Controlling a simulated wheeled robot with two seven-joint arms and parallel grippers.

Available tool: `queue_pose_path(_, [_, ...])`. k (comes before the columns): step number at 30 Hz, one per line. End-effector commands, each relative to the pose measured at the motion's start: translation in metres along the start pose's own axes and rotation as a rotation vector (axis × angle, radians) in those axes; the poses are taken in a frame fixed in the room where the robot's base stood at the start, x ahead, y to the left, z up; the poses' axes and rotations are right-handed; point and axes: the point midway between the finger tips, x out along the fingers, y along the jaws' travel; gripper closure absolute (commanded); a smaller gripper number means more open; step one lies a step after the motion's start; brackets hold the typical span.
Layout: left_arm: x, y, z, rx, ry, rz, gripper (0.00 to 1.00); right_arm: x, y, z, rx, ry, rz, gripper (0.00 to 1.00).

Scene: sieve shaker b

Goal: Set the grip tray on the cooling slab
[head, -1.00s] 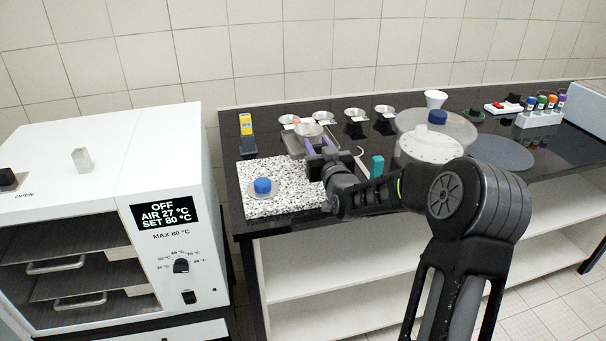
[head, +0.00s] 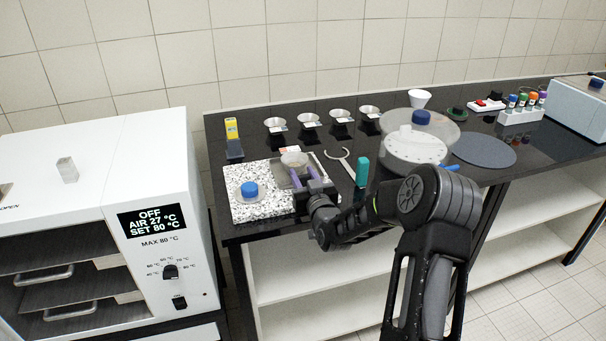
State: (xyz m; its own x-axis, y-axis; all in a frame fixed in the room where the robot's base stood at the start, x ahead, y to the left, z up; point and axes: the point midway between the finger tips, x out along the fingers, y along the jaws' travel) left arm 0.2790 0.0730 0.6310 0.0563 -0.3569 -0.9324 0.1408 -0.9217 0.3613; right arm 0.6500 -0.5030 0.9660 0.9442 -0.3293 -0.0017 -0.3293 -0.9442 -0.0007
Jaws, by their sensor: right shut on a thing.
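The cooling slab is a speckled white stone slab (head: 250,211) at the left end of the dark bench. The grip tray is a shallow grey metal tray (head: 281,178) with a small metal bowl (head: 294,159) on it. My right gripper (head: 306,178), with purple fingers, is shut on the tray at its right side. The tray overlaps the back right part of the slab; I cannot tell whether it touches the slab or hangs just above it. The gripper hides part of the tray's right side. My left gripper is out of view.
A yellow device (head: 232,131) stands behind the slab. Several metal bowls line the back. A teal block (head: 362,171), a wrench-like tool (head: 344,163) and a large clear bowl (head: 416,141) lie to the right. A white oven (head: 160,215) stands left.

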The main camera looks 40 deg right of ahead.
Motion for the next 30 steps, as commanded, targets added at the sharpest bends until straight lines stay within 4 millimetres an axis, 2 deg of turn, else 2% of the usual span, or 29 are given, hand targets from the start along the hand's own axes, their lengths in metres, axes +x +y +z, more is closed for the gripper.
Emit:
queue_pose_path(10, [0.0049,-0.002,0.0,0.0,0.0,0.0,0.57,0.0004,-0.0002,0.0018,-0.001,0.004,0.0,1.0])
queue_pose_path(11, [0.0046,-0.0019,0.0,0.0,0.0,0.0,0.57,0.0002,-0.0002,0.0024,0.0,0.002,0.0,0.63])
queue_pose_path(18, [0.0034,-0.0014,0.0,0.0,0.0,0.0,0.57,0.0001,0.0,0.0013,0.0,0.001,0.0,0.44])
queue_pose_path(30, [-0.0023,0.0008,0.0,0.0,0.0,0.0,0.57,-0.0001,0.0001,-0.0033,0.0,0.001,0.0,0.42])
